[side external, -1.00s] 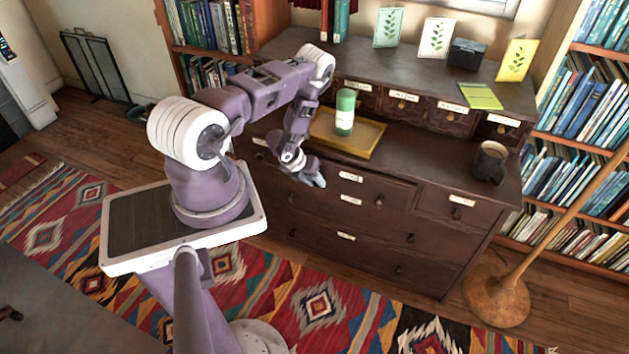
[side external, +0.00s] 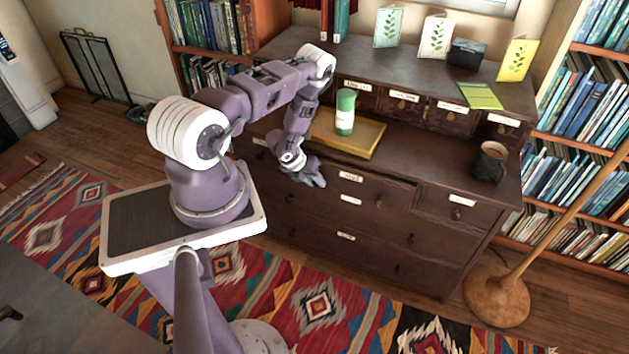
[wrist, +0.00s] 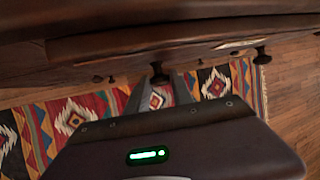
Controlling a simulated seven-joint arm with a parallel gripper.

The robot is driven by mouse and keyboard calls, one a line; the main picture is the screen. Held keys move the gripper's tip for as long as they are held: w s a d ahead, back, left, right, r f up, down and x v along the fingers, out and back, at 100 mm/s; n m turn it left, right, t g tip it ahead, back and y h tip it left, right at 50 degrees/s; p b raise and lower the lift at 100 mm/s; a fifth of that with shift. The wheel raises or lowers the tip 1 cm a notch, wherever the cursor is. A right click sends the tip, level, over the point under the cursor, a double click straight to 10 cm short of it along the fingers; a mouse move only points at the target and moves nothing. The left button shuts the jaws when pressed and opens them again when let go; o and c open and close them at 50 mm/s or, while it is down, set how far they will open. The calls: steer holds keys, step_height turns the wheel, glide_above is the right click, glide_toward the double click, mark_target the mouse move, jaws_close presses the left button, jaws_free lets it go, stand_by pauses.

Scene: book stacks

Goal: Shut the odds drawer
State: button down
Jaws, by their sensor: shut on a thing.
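A dark wooden chest (side external: 300,216) has several drawers with small pale labels, too small to read, so I cannot tell by label which is the odds drawer. My gripper (side external: 316,181) is at the left part of the wide upper drawer (side external: 385,186). The drawer's top edge appears to stand slightly proud of the chest. In the wrist view my gripper (wrist: 158,86) is shut on a dark knob (wrist: 157,70) on this drawer front (wrist: 150,40). A second knob (wrist: 263,54) and a label (wrist: 236,44) show to the right.
A dark mug (side external: 490,161) stands at the right end. A lamp stand (side external: 497,296) is at the right.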

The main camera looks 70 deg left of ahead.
steer(key=shift+w+a, duration=0.1)
steer(key=shift+w, duration=0.05)
steer(key=shift+w+a+r, duration=0.1)
steer(key=shift+w+a, duration=1.3)
steer(key=c, duration=1.1)
jaws_free()
steer(key=shift+s, duration=0.1)
steer(key=v, duration=0.7)
